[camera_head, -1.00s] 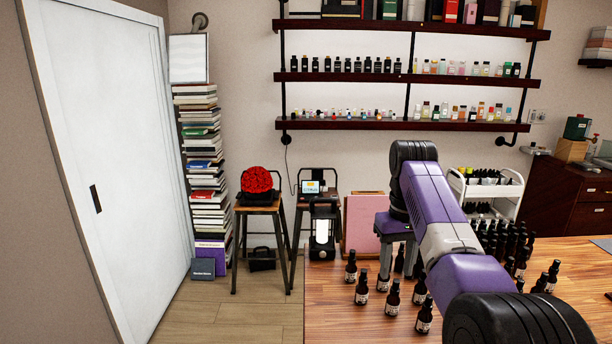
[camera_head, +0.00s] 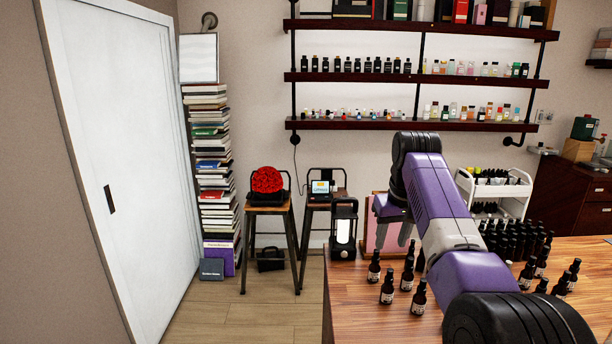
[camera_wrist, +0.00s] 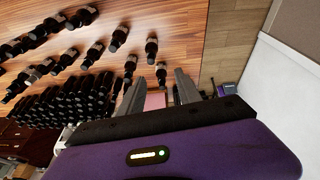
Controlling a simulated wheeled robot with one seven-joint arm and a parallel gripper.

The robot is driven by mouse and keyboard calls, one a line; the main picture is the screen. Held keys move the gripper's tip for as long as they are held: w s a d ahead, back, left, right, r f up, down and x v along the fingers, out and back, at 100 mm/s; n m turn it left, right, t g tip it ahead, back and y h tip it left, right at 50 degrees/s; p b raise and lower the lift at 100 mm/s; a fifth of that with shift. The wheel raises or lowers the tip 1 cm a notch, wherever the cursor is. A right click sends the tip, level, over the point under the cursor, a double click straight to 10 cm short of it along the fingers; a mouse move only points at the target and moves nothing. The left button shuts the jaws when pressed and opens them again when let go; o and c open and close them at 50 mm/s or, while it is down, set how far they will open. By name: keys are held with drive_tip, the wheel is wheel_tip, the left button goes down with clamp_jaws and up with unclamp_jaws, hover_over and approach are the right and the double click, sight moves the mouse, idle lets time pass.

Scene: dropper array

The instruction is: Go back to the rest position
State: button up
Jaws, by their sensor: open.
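My gripper (camera_head: 394,240) hangs at the end of my purple arm, above the left part of the wooden table (camera_head: 345,300). In the wrist view its two grey fingers (camera_wrist: 159,76) stand apart, with nothing held between them. Small dark dropper bottles stand on the table below and around it. One bottle (camera_head: 387,287) near the front left is upright, and another (camera_head: 374,267) stands just behind it. In the wrist view a bottle (camera_wrist: 161,72) shows between the fingertips, apart from them.
A dense group of dark bottles (camera_head: 512,240) stands on the table right of my arm. A black lantern (camera_head: 343,230) and a pink panel (camera_head: 372,235) are behind the gripper. Stools, one with a red flower dome (camera_head: 267,180), stand left. Floor (camera_head: 250,310) left of the table is clear.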

drive_tip(key=w+r+t, duration=0.1)
drive_tip(key=w+t, duration=0.3)
drive_tip(key=w, duration=0.2)
wheel_tip(320, 180, down, 5)
drive_tip(key=d+t, duration=0.2)
drive_tip(key=t, duration=0.3)
drive_tip(key=s+f+t, duration=0.1)
drive_tip(key=s+f, duration=0.2)
drive_tip(key=s+f+m+t, duration=0.1)
drive_tip(key=s+f, duration=0.2)
drive_tip(key=s, duration=0.1)
drive_tip(key=shift+s+f+t+h+b, duration=0.3)
drive_tip(key=shift+f+h+b, duration=0.1)
drive_tip(key=shift+t, duration=0.8)
drive_tip(key=s+f, duration=0.1)
drive_tip(key=s, duration=0.2)
drive_tip(key=s+f, duration=0.1)
drive_tip(key=s, duration=0.1)
drive_tip(key=s+f, duration=0.1)
drive_tip(key=s, duration=0.2)
drive_tip(key=shift+s+a+f, duration=0.15)
drive_tip(key=shift+s+f, duration=0.05)
drive_tip(key=shift+s, duration=0.15)
drive_tip(key=s+a+f+g+b, duration=0.1)
drive_tip(key=s+a+f+b, duration=0.1)
drive_tip(key=s, duration=4.8)
drive_tip(key=shift+s+g+y, duration=0.3)
drive_tip(key=shift+s+y, duration=0.1)
